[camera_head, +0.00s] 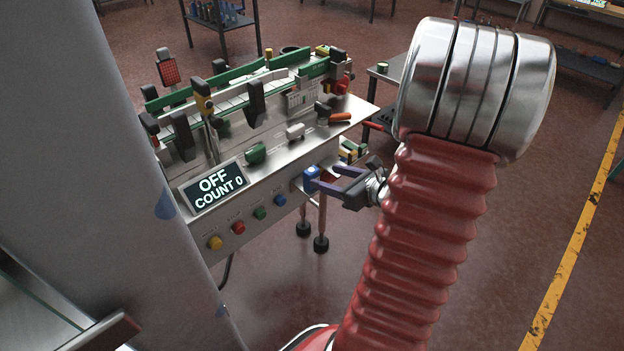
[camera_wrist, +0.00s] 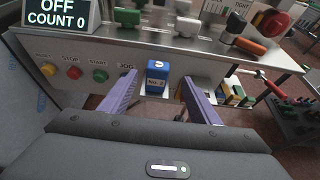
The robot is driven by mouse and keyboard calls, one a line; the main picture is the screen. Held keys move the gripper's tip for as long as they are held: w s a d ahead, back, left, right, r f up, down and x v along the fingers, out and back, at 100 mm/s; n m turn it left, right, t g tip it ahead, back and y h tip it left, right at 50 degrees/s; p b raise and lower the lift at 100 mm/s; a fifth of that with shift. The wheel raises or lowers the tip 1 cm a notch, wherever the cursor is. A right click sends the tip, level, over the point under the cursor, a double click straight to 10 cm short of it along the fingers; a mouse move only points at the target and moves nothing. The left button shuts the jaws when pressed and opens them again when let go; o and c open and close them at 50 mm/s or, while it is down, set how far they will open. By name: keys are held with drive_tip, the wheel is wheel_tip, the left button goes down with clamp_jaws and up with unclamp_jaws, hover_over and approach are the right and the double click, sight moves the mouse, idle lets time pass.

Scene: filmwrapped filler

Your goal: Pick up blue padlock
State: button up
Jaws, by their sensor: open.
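The blue padlock (camera_wrist: 157,78) hangs on the front panel of the machine, with a white label on its face; in the head view it is a small blue block (camera_head: 311,174) at the panel's right part. My gripper (camera_wrist: 152,92) is open, its two purple fingers pointing at the panel. In the wrist view the padlock shows in the gap between the fingertips, a little beyond them. In the head view my gripper (camera_head: 330,180) reaches in from the right, close to the padlock. I cannot tell whether a finger touches it.
The machine's panel holds a display (camera_head: 213,187) reading OFF, COUNT 0, and a row of yellow, red, green and blue buttons (camera_head: 238,227). Levers and knobs (camera_head: 256,153) stand above on its top. Several coloured blocks (camera_wrist: 232,92) lie beyond the right finger. A grey pillar stands at left.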

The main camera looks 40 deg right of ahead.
sight(315, 174)
drive_tip(key=shift+w+f, duration=0.1)
drive_tip(key=shift+w, duration=0.15)
drive_tip(key=shift+x, duration=2.6)
drive_tip(key=shift+a+f, duration=0.1)
drive_tip(key=shift+a, duration=0.1)
drive_tip(key=shift+c, duration=0.3)
drive_tip(key=c, duration=1.3)
wheel_tip(315, 174, up, 10)
drive_tip(key=shift+r, duration=0.1)
